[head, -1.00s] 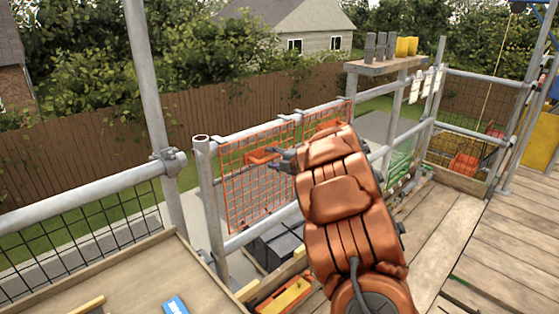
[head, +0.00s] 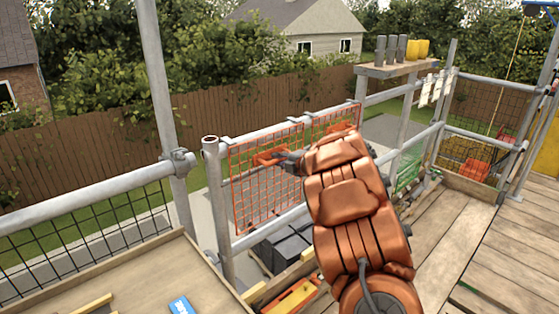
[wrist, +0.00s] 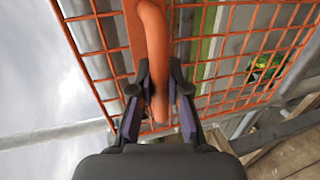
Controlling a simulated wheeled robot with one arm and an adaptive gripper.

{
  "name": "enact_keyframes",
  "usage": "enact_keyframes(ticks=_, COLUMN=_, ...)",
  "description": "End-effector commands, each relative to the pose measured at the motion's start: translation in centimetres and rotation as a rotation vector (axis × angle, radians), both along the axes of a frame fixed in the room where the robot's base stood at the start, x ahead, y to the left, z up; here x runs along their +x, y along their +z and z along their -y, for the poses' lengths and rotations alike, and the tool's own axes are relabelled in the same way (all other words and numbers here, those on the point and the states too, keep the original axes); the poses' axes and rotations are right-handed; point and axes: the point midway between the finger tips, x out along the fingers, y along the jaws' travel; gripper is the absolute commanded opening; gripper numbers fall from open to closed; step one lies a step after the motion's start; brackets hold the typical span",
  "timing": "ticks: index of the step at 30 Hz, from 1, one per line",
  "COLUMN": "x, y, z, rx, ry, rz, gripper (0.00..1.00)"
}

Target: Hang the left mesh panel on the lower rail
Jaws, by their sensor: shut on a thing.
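The left mesh panel (head: 265,190), an orange wire grid, is upright in front of the fence side. Its top edge lies along the upper grey rail (head: 258,131), with grey hooks at that rail. Whether the hooks are fully seated is too small to tell. A lower rail (head: 262,232) runs near its bottom edge. My gripper (head: 282,158) is shut on the panel's orange handle (head: 266,158). In the wrist view my gripper (wrist: 159,105) has a finger on each side of the handle (wrist: 155,60), with the mesh (wrist: 235,60) behind it.
A second orange mesh panel (head: 333,120) hangs just to the right, partly hidden by my arm. A grey upright post (head: 215,195) stands left of the panels. Dark boxes (head: 285,245) and an orange tray (head: 292,298) lie below. The plank deck (head: 480,250) at right is clear.

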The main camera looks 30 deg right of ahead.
Motion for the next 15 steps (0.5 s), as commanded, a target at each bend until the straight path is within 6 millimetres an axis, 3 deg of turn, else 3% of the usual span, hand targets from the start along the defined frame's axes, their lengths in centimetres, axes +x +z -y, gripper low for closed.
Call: enact_keyframes(ticks=15, x=0.00, y=0.27, z=0.02, rx=0.000, ry=0.000, rz=0.001, gripper=0.00)
